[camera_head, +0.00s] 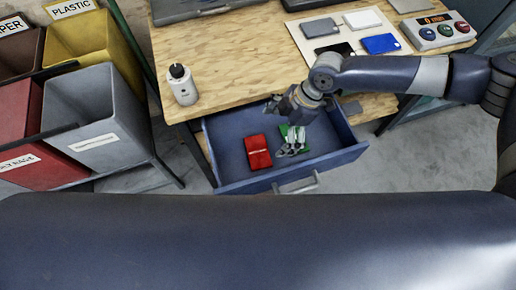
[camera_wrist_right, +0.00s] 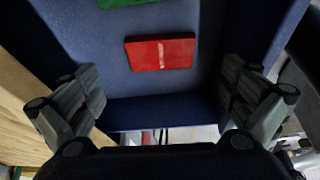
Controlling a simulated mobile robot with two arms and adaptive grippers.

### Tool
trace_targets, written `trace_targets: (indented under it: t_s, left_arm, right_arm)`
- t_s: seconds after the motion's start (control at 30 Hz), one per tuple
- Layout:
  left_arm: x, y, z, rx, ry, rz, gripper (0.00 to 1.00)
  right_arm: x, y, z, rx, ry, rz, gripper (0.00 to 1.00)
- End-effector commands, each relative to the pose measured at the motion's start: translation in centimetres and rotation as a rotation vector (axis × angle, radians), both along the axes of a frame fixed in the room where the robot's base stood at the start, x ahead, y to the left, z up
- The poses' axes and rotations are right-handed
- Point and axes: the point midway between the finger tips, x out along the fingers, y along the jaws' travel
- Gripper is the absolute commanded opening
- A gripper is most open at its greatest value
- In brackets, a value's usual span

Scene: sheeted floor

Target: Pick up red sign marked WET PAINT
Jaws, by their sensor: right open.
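A flat red piece (camera_head: 258,152) with a pale line of lettering, too small to read, lies in the open blue drawer. It also shows in the right wrist view (camera_wrist_right: 160,54), between and beyond the fingers. My right gripper (camera_head: 291,148) is over the drawer, just right of the red piece in the head view. In the right wrist view its two fingers (camera_wrist_right: 163,103) are spread wide with nothing between them. A green piece (camera_head: 284,130) lies beside the red one, partly hidden by the gripper. My left gripper is out of view.
The drawer's front wall (camera_head: 340,158) and sides surround the pieces. Above it is a wooden worktop (camera_head: 235,60) with a white bottle (camera_head: 182,86), small flat boxes (camera_head: 380,44) and a button panel (camera_head: 440,32). Labelled bins (camera_head: 95,115) stand at left.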

Motion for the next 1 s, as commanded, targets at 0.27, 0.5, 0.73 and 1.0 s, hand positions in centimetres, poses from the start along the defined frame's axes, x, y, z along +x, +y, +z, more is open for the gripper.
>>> trace_targets:
  t_s: [0.27,0.5,0.73,1.0]
  left_arm:
    - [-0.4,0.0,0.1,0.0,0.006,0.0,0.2]
    - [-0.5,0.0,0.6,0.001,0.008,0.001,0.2]
    - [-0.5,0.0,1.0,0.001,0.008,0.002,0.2]
    - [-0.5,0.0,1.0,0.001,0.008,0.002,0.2]
  right_arm:
    - [-0.5,1.6,-3.7,0.0,0.001,0.002,1.0]
    - [-0.8,2.8,-5.2,0.0,0.0,0.003,1.0]
    - [-1.1,4.1,-8.0,-0.001,0.001,0.002,1.0]
    - [-1.1,4.4,-8.6,0.0,0.0,0.001,1.0]
